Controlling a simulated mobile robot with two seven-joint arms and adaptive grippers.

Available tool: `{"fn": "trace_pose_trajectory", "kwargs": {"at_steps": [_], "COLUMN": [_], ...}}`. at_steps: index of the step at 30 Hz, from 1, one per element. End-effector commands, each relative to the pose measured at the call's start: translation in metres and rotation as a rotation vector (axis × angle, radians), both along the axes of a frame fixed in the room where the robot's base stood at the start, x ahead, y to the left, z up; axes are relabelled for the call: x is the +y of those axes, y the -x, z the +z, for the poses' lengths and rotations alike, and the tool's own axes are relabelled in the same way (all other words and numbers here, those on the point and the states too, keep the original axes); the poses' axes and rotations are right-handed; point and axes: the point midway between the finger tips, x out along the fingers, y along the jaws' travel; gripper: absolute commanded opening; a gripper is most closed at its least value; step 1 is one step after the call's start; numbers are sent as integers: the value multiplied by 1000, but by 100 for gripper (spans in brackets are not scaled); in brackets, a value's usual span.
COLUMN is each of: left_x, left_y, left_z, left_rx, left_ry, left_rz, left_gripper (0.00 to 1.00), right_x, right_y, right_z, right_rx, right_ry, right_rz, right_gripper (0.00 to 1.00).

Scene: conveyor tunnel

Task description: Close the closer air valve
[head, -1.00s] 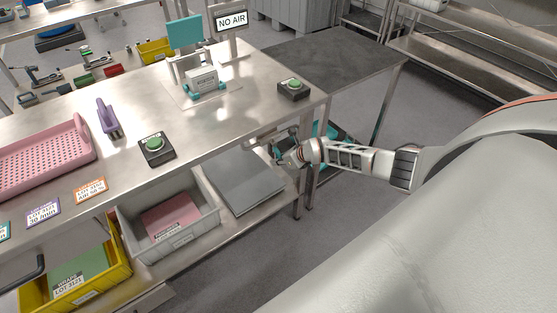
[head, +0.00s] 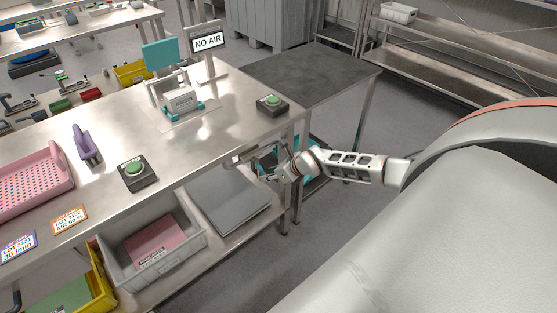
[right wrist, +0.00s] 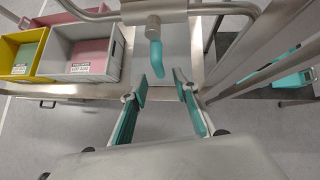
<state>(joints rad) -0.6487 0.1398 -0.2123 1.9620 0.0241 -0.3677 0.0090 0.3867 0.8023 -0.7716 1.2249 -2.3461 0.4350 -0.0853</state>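The closer air valve shows in the right wrist view as a teal handle (right wrist: 156,52) hanging from a metal valve body (right wrist: 153,25) on a pipe under the bench edge. My right gripper (right wrist: 161,88) is open, with its two teal fingers apart and the handle just beyond and between their tips. The fingers do not appear to touch it. In the head view my right gripper (head: 268,166) is at the bench's front edge near its right corner, and the valve is largely hidden there. My left gripper is in no view.
The steel bench (head: 200,140) carries a green button box (head: 137,176), another button box (head: 272,105) and a NO AIR sign (head: 208,41). A grey bin (head: 190,245) and a grey slab (head: 228,203) rest on the lower shelf. A dark-topped table (head: 315,75) stands behind.

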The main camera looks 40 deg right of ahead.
Motion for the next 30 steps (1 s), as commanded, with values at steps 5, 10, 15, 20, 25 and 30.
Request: {"fn": "trace_pose_trajectory", "kwargs": {"at_steps": [5, 10, 15, 20, 25, 30], "left_x": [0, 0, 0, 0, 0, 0], "left_y": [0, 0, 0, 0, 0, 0], "left_z": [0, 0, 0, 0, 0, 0], "left_rx": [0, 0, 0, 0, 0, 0], "left_ry": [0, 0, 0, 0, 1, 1], "left_rz": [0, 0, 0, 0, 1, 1], "left_gripper": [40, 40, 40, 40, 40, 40], "right_x": [-5, -8, -9, -9, -9, -9], "right_y": [20, 33, 40, 41, 41, 41], "right_z": [19, 34, 41, 43, 43, 43], "right_rx": [1, 0, -1, 0, 0, 0], "right_ry": [2, 2, 2, 1, 1, 1], "right_rz": [1, 1, -1, 0, 0, 0], "right_gripper": [30, 30, 30, 30, 30, 30]}}
